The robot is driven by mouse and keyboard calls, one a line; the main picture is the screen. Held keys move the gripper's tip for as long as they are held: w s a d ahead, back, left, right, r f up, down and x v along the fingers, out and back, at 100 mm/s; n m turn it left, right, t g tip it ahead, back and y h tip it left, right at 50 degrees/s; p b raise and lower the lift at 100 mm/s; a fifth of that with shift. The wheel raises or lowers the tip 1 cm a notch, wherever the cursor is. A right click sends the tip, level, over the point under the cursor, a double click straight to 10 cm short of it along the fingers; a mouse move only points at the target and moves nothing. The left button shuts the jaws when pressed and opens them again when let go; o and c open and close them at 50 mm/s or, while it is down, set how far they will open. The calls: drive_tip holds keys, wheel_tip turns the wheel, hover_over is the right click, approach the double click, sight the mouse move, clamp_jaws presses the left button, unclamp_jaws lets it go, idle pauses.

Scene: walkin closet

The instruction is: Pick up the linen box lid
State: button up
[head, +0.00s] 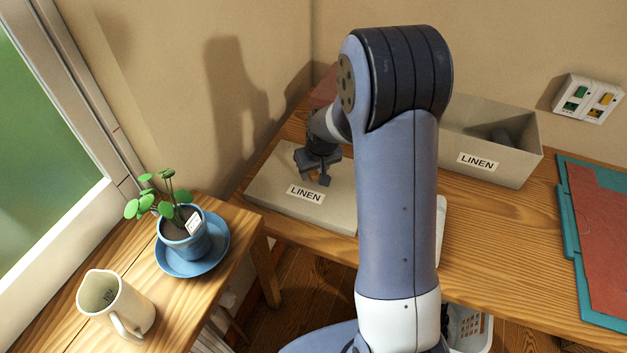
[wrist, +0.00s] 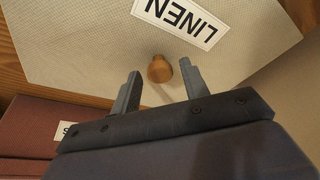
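The linen box lid (head: 275,188) is a flat beige panel with a "LINEN" label, lying on the wooden table left of my arm. In the wrist view the lid (wrist: 90,50) fills most of the upper picture, with a round wooden knob (wrist: 159,69) on it. My gripper (head: 318,178) is over the lid in the head view. In the wrist view my gripper (wrist: 160,85) is open, its two fingers apart on either side of the knob's line, the knob just beyond or between the tips. Whether the fingers touch the knob cannot be told.
The open linen box (head: 515,160) stands right of my arm, a dark item inside. A teal and red folder (head: 605,235) lies farther right. On the left stand a potted plant (head: 183,235) in a blue saucer and a cream jug (head: 115,305). A reddish box (wrist: 35,130) lies near the lid.

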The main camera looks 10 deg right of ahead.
clamp_jaws()
drive_tip(key=shift+r, duration=0.1)
idle(0.4)
